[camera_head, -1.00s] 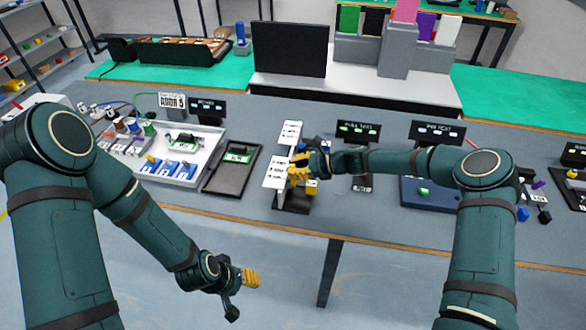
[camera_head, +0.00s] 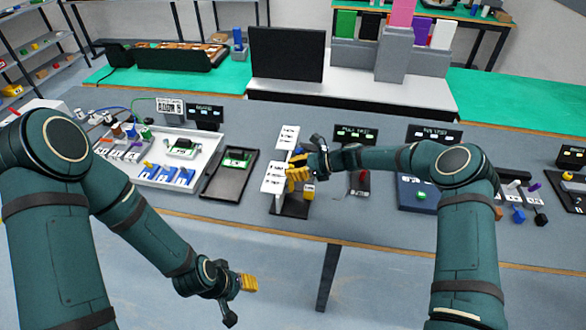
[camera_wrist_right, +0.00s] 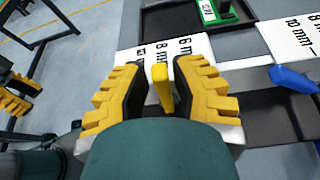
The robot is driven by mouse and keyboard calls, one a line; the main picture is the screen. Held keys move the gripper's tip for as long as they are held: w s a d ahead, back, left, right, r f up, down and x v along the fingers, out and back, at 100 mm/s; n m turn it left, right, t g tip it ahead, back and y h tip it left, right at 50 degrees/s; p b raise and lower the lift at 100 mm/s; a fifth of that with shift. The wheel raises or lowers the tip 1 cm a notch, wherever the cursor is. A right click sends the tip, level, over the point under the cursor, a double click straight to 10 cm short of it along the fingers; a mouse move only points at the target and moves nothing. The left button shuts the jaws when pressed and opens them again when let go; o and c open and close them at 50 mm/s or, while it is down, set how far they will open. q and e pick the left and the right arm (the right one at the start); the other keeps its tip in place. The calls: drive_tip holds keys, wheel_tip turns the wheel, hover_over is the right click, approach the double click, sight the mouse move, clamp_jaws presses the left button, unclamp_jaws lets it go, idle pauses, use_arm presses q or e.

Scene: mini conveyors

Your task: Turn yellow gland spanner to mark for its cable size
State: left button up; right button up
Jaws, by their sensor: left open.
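The yellow gland spanner (camera_wrist_right: 162,88) shows in the right wrist view as an upright-looking yellow bar. The fingers of my right gripper (camera_wrist_right: 162,95) stand on both sides of it; I cannot tell whether they touch it. White cards beside it carry size marks; one card (camera_wrist_right: 160,50) reads 6 mm and 8 mm, another (camera_wrist_right: 295,40) shows 8 mm and 10 mm. In the head view my right gripper (camera_head: 298,172) is over the card stand (camera_head: 290,208) and hides the spanner there. My left gripper (camera_head: 240,284) is open and empty, low in front of the table.
A blue part (camera_wrist_right: 293,77) lies right of the spanner in the wrist view.

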drive_tip(key=shift+o, duration=0.8)
drive_tip(key=v, duration=1.2)
drive_tip(key=s+a+f+n+h, duration=0.1)
drive_tip(key=s+f, duration=0.1)
drive_tip(key=s+a+f+n+g+h, duration=0.1)
drive_tip(key=s+a+f, duration=0.1)
drive_tip(key=f, duration=0.1)
drive_tip(key=s+a+f+n+h, duration=0.1)
drive_tip(key=s+a+f, duration=0.1)
drive_tip(key=shift+s+f+n+g+b, duration=0.15)
drive_tip(key=shift+f+n+g+b, duration=0.15)
drive_tip(key=shift+f+n+b, duration=0.1)
drive_tip(key=s+f+n+h, duration=0.1)
drive_tip(key=s+f, duration=0.1)
drive_tip(key=s+a+f+n+h, duration=0.1)
drive_tip(key=s+f+n, duration=0.1)
drive_tip(key=s, duration=0.1)
drive_tip(key=s+a+f+n, duration=0.1)
drive_tip(key=s, duration=0.1)
drive_tip(key=shift+s+f+g+h+b, duration=0.2)
drive_tip(key=shift+f+g+h+b, duration=0.15)
drive_tip(key=shift+f+g+h, duration=0.05)
drive_tip(key=s+f+n+t+h+b, duration=0.1)
drive_tip(key=s+f+n+h, duration=0.2)
drive_tip(key=s+n, duration=0.9)
drive_tip(key=s, duration=0.4)
drive_tip(key=shift+f+h, duration=0.15)
drive_tip(key=shift+h, duration=0.15)
